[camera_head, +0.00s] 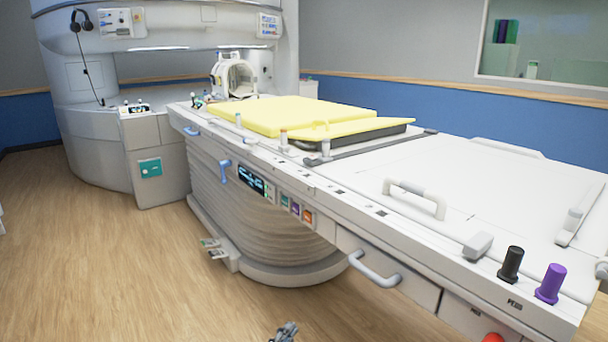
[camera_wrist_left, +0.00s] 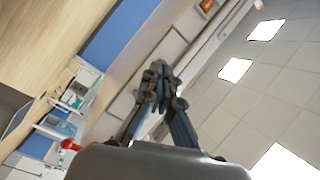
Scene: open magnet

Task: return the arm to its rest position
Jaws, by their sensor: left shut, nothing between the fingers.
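My left gripper (camera_head: 287,331) shows at the bottom edge of the head view, low in front of the patient table (camera_head: 480,190) and apart from it. Only its tip is in the picture. In the left wrist view the left gripper (camera_wrist_left: 160,85) has its dark fingers closed together at the tips, with nothing between them. The rest of the left arm is out of the head view. My right gripper is in neither view.
The open magnet (camera_head: 85,130) stands at the back left. A yellow pad (camera_head: 270,115) and a head coil (camera_head: 236,76) lie on the table. Handles (camera_head: 375,270) stick out from its near side. Black (camera_head: 511,264) and purple (camera_head: 550,283) knobs stand at right. The wood floor (camera_head: 110,260) at left is clear.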

